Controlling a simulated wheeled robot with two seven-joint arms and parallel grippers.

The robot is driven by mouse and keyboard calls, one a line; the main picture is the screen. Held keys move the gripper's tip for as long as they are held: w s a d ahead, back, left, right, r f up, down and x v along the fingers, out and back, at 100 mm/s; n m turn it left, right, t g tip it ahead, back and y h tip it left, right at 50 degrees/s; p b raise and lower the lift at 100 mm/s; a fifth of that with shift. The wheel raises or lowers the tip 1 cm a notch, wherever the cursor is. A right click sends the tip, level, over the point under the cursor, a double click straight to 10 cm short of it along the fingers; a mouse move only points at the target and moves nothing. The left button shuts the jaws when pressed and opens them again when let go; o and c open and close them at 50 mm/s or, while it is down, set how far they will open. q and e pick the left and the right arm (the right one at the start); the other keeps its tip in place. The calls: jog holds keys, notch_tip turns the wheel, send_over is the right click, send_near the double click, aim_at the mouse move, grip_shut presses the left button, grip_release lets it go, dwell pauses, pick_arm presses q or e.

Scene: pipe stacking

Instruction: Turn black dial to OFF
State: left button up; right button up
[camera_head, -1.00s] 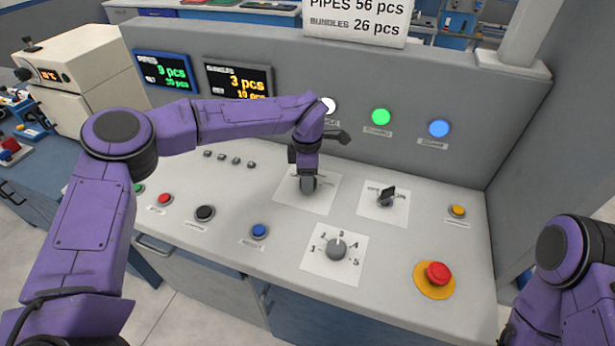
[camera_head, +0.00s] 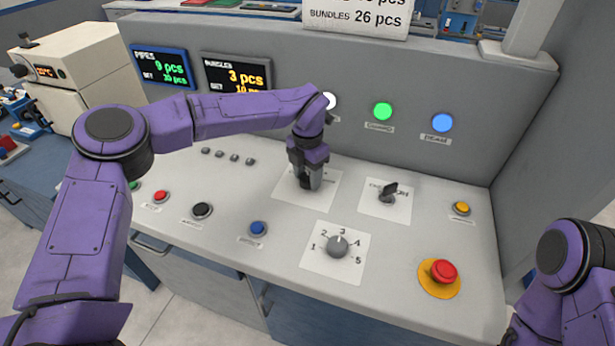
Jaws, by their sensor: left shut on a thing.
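My left gripper (camera_head: 307,184) points down over a white label plate (camera_head: 328,192) on the sloping panel, left of centre. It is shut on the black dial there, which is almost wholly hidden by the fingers. The dial's setting and the plate's lettering cannot be read. A second black dial (camera_head: 389,192) with a raised handle sits on its own labelled plate to the right, apart from my gripper. My right arm shows at the lower right edge, but its gripper is out of view.
In front are a grey numbered dial (camera_head: 338,245), a blue button (camera_head: 258,229), a black button (camera_head: 202,210) and a red button (camera_head: 160,196). A red emergency button (camera_head: 443,271) is front right, a yellow button (camera_head: 462,208) behind it. Lit lamps, including a green one (camera_head: 383,111), line the back wall.

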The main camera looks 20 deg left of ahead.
aim_at(309, 177)
pick_arm(q)
jog(key=n+b, duration=0.2)
jog(key=n, duration=0.2)
jog(key=shift+f, duration=0.1)
jog(key=shift+d+n+b, duration=0.1)
jog(key=shift+n+b, duration=0.45)
jog(key=shift+n, duration=0.75)
jog(key=o, duration=1.1)
jog(key=shift+c, duration=0.2)
notch_tip(309, 177, up, 11)
jog(key=b, duration=0.1)
